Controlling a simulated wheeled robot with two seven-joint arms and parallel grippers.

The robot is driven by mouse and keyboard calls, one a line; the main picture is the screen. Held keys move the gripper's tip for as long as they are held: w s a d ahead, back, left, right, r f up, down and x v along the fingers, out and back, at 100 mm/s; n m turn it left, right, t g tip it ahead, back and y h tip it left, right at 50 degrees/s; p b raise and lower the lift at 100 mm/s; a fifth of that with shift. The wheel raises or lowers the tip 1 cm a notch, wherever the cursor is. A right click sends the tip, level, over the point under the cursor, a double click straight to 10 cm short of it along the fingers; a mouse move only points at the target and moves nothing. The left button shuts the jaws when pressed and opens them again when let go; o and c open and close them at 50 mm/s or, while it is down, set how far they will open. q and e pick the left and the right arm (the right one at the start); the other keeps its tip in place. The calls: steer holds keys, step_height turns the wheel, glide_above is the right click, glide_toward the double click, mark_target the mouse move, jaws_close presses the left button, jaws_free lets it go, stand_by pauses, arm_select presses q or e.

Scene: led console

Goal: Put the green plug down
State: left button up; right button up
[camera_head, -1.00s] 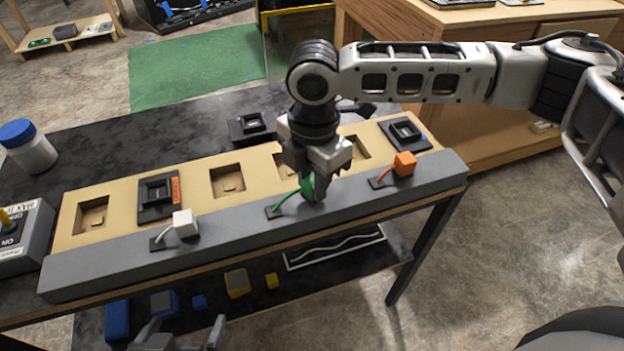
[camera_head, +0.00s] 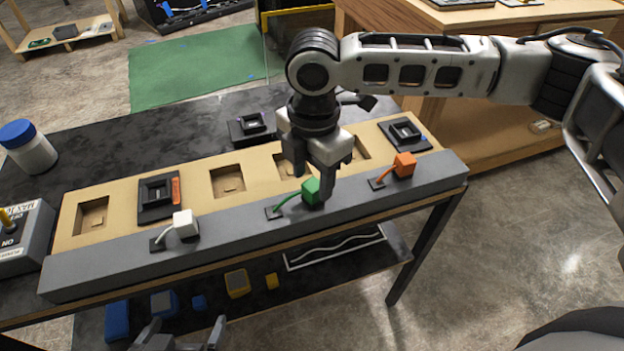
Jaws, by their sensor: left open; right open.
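The green plug (camera_head: 311,189) sits on the grey front ledge (camera_head: 250,219) of the console, with its green cable running left to a small dark base. My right gripper (camera_head: 313,186) is open just above and around the plug, with one finger behind it to the left and one to its right. Whether a finger still touches the plug is hard to tell. My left gripper (camera_head: 182,337) is open and empty at the bottom edge, below and in front of the console.
A white plug (camera_head: 185,224) and an orange plug (camera_head: 404,164) stand on the same ledge, left and right of the green one. Behind is a wooden panel (camera_head: 206,181) with several recesses and black modules. A jar (camera_head: 31,149) and a switch box (camera_head: 22,240) are at left.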

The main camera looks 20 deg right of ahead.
mark_target(313, 185)
step_height(313, 185, up, 10)
stand_by(0.3)
steer(key=shift+d, duration=0.1)
